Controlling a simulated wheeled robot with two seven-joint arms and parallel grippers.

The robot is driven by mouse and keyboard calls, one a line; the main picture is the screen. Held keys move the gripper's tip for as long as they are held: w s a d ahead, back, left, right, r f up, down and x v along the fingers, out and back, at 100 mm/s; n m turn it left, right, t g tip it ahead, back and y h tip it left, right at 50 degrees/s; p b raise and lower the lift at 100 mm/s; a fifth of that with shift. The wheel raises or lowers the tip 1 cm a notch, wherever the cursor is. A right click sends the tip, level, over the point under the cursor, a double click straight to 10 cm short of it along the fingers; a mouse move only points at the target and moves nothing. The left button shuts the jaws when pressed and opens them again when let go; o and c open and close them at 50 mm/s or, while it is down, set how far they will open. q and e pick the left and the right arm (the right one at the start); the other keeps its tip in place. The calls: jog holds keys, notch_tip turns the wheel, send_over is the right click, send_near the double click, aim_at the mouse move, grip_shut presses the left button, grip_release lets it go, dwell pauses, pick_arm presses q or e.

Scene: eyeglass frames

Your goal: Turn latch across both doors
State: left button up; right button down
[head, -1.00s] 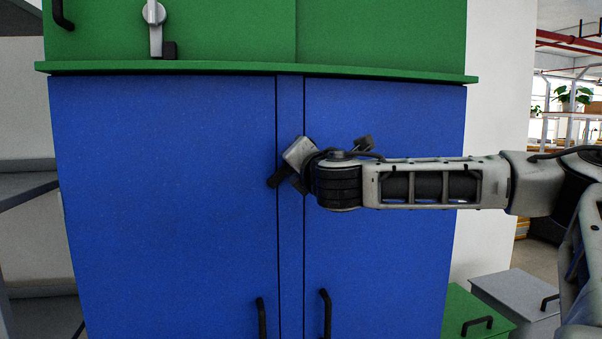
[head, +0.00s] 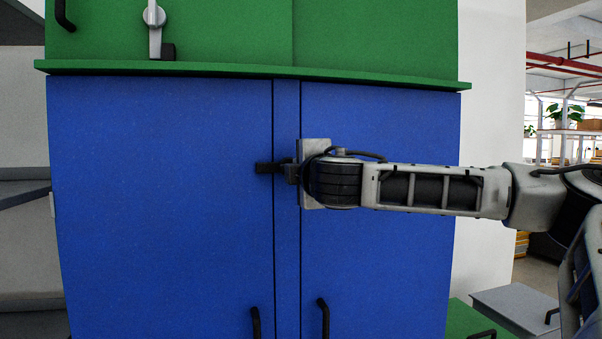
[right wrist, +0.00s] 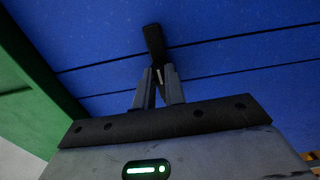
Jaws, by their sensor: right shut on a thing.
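The black latch (head: 265,168) lies level over the narrow blue post between the two blue doors. Its left end overlaps the edge of the left door (head: 160,210); its right part is hidden behind my right gripper in front of the right door (head: 385,260). My right gripper (head: 292,173) is shut on the latch. In the right wrist view, the fingers (right wrist: 158,84) pinch the latch (right wrist: 154,42), which crosses the upper door seam. My left gripper is not in view.
A green upper cabinet (head: 380,35) with a projecting ledge sits above the doors and carries a grey latch (head: 154,30). Black door handles (head: 255,322) are low down near the post. Grey and green boxes (head: 510,305) stand at lower right.

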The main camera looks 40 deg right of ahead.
jog(key=shift+m, duration=0.3)
jog(key=c, duration=1.5)
grip_release()
jog(key=shift+o, duration=0.2)
pick_arm(q)
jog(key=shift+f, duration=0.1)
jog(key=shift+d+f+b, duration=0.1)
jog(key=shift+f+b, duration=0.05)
jog(key=shift+b, duration=0.65)
pick_arm(e)
jog(key=v, duration=1.6)
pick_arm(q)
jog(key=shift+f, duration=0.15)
pick_arm(e)
jog(key=shift+w, duration=0.1)
